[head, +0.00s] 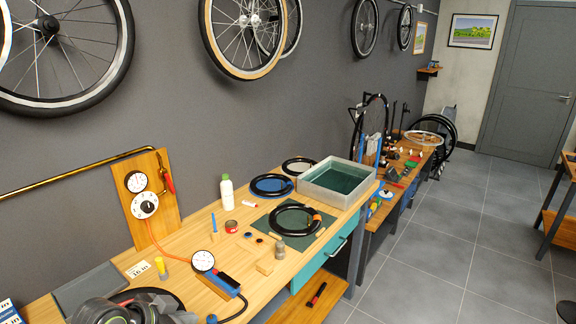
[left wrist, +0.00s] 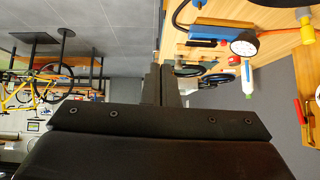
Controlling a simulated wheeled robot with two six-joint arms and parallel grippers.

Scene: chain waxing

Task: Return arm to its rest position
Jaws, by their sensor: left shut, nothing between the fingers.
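My left gripper (left wrist: 158,80) shows in the left wrist view as two dark fingers pressed together with nothing between them. In the head view, part of my left arm and gripper (head: 130,310) shows at the bottom left edge, over the near end of the wooden workbench (head: 105,263). The fingertips are not clear there. My right gripper is in neither view.
A dial gauge (head: 203,261) on a blue-ended tool, a white bottle (head: 227,190), black tyre rings (head: 295,218) and a grey water tank (head: 338,182) stand on the bench. A gauge board (head: 147,199) stands behind. Open tiled floor (head: 430,265) lies right.

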